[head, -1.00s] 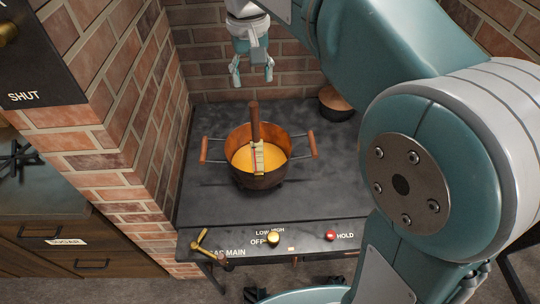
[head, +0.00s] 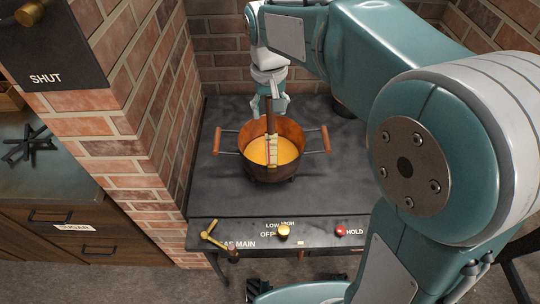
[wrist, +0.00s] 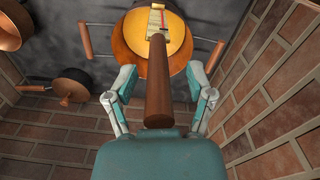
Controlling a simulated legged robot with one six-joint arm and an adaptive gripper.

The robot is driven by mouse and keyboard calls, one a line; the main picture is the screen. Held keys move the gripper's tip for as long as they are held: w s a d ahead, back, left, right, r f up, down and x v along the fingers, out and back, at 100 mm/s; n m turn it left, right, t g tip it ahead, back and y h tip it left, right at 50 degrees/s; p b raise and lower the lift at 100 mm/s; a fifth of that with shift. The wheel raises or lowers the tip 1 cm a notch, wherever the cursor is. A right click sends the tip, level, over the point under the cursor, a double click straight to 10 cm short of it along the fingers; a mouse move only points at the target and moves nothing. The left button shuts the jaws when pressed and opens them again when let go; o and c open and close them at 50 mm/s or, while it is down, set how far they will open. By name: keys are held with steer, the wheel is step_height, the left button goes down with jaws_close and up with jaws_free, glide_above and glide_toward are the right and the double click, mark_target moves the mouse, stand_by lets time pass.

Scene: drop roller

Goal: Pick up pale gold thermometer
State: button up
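The pale gold thermometer (head: 272,149) stands in a copper pot (head: 293,130) of orange-yellow liquid, its scale leaning on or near the front rim. Its brown handle (head: 270,122) points up and back. In the wrist view the handle (wrist: 160,90) runs between the fingers, and the scale (wrist: 156,20) shows at the top. My gripper (head: 270,112) is open at the upper part of the handle, one finger on each side. In the wrist view my gripper (wrist: 162,75) shows gaps between both fingers and the handle.
The pot has two side handles with wooden grips (head: 326,139) and stands on a dark stove top (head: 225,190). Brick walls (head: 165,120) close in the left and back.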

steer(key=shift+d, duration=0.35)
jaws_close()
steer(key=shift+d, duration=0.2)
steer(key=shift+a, duration=0.35)
